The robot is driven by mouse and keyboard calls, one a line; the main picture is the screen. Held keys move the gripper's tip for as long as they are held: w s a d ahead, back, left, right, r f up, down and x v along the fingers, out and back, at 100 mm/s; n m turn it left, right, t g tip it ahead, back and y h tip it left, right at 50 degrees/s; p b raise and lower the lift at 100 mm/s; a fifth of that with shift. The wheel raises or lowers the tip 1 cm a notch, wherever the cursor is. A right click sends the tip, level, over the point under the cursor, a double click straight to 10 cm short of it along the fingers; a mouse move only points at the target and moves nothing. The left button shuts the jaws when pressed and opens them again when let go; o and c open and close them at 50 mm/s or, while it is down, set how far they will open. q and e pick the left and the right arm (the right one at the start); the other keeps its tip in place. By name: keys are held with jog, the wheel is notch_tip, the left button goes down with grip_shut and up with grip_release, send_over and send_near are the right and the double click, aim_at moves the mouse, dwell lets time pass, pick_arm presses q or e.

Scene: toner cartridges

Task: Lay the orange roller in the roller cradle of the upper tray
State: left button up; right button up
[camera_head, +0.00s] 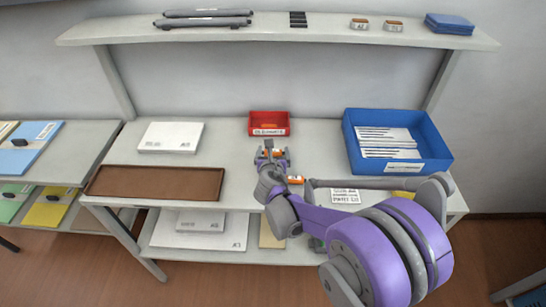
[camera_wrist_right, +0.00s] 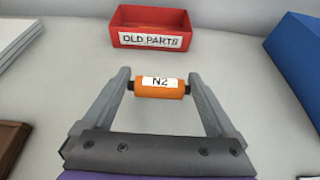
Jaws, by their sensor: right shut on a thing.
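My right gripper (camera_head: 271,155) is shut on an orange roller (camera_head: 277,153) above the middle of the table. In the right wrist view the roller (camera_wrist_right: 160,88) lies crosswise between the two fingers, gripped by its dark ends, with a white "N2" label facing the camera. A second orange piece (camera_head: 295,180) shows beside my right arm, partly hidden. I cannot make out a roller cradle or tell which thing is the upper tray. My left gripper is not in view.
A red "OLD PARTS" bin (camera_head: 269,125) stands beyond the gripper. A blue bin (camera_head: 398,140) with white packs is at right. A brown tray (camera_head: 155,183) and a white box (camera_head: 171,137) are at left. A shelf (camera_head: 300,33) runs above the table (camera_head: 225,150).

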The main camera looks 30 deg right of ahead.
jog(key=shift+f, duration=1.05)
jog(key=shift+f+b, duration=0.25)
jog(key=shift+b, duration=0.05)
jog(key=o, duration=1)
jog(key=shift+r, duration=0.1)
jog(key=shift+r, duration=0.1)
